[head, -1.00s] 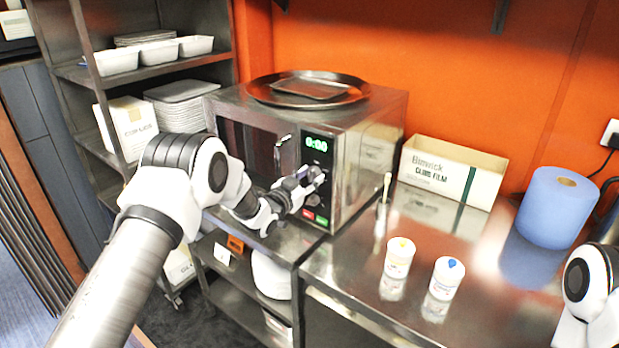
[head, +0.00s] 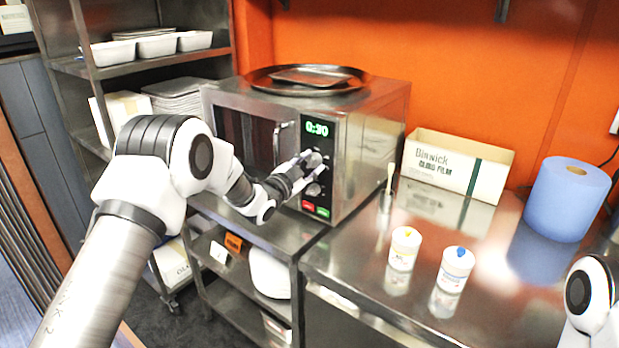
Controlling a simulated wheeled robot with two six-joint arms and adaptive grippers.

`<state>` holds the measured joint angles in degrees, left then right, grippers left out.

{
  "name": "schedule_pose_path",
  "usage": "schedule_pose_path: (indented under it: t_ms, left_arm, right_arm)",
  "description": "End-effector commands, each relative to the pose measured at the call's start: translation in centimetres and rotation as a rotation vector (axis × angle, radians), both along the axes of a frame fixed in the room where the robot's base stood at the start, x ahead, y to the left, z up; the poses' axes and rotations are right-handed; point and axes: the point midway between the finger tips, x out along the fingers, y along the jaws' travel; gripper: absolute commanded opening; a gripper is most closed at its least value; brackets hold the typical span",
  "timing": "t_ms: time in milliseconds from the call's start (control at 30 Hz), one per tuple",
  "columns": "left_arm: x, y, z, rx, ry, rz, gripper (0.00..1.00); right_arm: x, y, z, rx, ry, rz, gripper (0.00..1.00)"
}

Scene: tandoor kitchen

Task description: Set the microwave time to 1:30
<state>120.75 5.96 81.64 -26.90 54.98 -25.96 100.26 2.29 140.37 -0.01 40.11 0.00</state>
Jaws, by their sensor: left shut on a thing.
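The steel microwave (head: 370,135) stands on a steel counter, its door at the left and a dark control panel at the right. Its green display (head: 317,129) appears to read 0:30. My left gripper (head: 311,163) is at the panel below the display, its fingers closed around the upper dial (head: 314,159). The fingers partly hide the dial. A second round dial (head: 313,190) shows just below. A red button (head: 308,206) and a green button (head: 322,211) sit at the panel's bottom. Of my right arm only a link shows at the right edge; its gripper is out of view.
A round tray (head: 262,82) lies on the microwave. A steel shelf rack (head: 150,68) stands at the left.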

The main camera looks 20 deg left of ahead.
Motion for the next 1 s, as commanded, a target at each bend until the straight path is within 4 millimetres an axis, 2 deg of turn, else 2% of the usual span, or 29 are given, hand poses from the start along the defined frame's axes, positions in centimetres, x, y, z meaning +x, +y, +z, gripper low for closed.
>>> schedule_pose_path:
  t_ms: [33, 100, 700, 1000]
  left_arm:
    - [0.0, 0.0, -0.6, 0.038, -0.018, 0.0, 0.05]
    - [0.0, 0.0, -0.7, 0.101, -0.039, 0.0, 0.05]
    - [0.0, 0.0, -0.8, 0.637, -0.233, 0.0, 0.05]
    - [0.0, 0.1, -0.7, 0.861, -0.312, -0.001, 0.05]
  right_arm:
    - [0.0, 0.0, -1.5, 0.0, 0.0, 0.0, 0.4]
    - [0.0, 0.0, -2.5, 0.0, 0.0, 0.0, 0.4]
    - [0.0, 0.0, -11.1, 0.0, 0.0, 0.0, 0.4]
    - [0.0, 0.0, -14.5, 0.0, 0.0, 0.0, 0.4]
